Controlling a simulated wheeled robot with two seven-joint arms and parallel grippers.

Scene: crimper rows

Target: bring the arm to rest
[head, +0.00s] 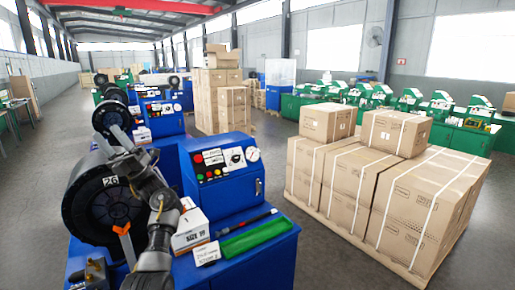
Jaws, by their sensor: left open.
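My left arm rises from the bottom left, in front of the near blue crimping machine (225,205). It bends and reaches up and away past the machine's black round head (88,195), marked 26. My left gripper (116,132) is at the far end of the arm, small and dark against other black machine parts. It is open, and I see nothing held in it. Whether it touches anything behind it is hard to tell. My right gripper is not in view.
A white box marked SIZE 19 (190,232), a small labelled card (206,254) and a green tray (255,236) sit on the machine's bench. Strapped cartons (335,180) stand on a pallet at right. Green machines (440,108) line the back. Grey floor (275,150) is open between.

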